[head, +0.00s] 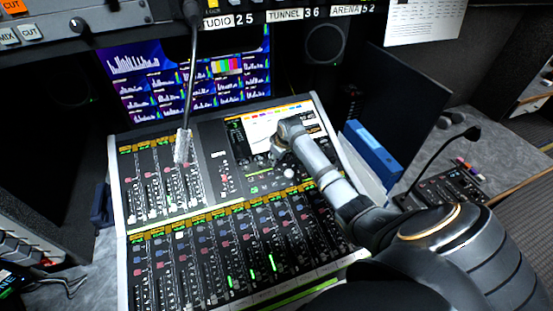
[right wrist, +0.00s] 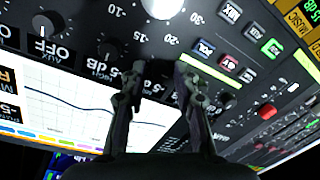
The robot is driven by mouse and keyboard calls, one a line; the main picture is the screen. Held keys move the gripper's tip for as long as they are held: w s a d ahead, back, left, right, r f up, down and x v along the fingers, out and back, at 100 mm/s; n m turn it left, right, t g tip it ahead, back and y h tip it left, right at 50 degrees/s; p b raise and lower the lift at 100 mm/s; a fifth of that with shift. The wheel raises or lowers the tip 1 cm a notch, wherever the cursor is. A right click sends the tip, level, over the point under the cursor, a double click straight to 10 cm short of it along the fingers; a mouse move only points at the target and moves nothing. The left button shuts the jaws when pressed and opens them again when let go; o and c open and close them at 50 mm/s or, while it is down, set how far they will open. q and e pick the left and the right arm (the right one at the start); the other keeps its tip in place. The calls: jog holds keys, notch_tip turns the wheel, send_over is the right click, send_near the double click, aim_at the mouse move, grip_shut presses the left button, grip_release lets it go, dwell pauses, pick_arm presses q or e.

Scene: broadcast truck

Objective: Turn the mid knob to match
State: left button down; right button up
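The mixing console (head: 215,190) fills the middle of the head view. My right gripper (head: 280,152) is low over its upper right section, beside the small screen (head: 262,124); the arm partly covers this area. In the right wrist view my right gripper's fingers (right wrist: 154,68) are apart, with console panel visible between the tips. A dark knob (right wrist: 108,48) with a HIGH label below it is left of the fingers. Another knob (right wrist: 45,22) is by the AUX OFF label. I cannot make out a mid label or tell whether a finger touches a knob. My left gripper is not in view.
A large pale knob (right wrist: 162,6) is beyond the fingertips, with lit buttons (right wrist: 228,62) to the right. A gooseneck (head: 190,80) hangs over the console's left half. A blue binder (head: 372,152) stands right of the console. Monitors (head: 180,75) are behind it.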

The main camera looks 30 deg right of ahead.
jog(key=shift+o, duration=0.6)
jog(key=v, duration=1.2)
